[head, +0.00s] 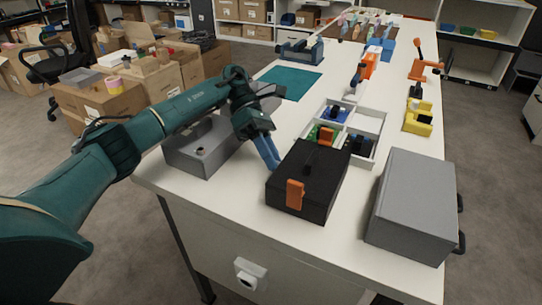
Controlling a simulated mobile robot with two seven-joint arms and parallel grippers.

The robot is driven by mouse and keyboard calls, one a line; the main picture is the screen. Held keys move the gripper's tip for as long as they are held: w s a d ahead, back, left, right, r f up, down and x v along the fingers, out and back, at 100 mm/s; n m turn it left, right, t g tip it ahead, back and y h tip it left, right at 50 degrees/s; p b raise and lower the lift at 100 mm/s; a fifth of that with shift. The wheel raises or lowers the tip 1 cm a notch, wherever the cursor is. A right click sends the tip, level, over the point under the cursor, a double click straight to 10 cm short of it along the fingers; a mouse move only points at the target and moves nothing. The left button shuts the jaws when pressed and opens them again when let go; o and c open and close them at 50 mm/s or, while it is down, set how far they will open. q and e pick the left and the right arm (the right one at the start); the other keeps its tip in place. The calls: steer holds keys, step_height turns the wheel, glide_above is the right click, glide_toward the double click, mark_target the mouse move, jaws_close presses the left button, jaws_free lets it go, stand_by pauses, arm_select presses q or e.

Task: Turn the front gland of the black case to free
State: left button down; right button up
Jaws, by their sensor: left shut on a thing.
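The black case (311,173) sits near the front edge of the white table, with a black raised part on its lid and an orange latch (295,194) on the side facing me. My left gripper (272,164) reaches down to the left side of the black case, with its blue fingers close together. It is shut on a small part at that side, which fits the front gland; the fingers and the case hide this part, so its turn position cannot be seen. My right gripper is not in view.
A grey box (412,203) stands right of the black case, and a grey case (203,147) lies under my left arm. A white divided tray (372,127) with coloured parts is just behind the black case. A teal mat (290,82) lies farther back.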

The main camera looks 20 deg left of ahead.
arm_select(q)
steer(key=c, duration=1.2)
jaws_free()
steer(key=v, duration=0.6)
steer(key=shift+r, duration=0.1)
steer(key=shift+w+a+r, duration=0.35)
steer(key=shift+a, duration=0.25)
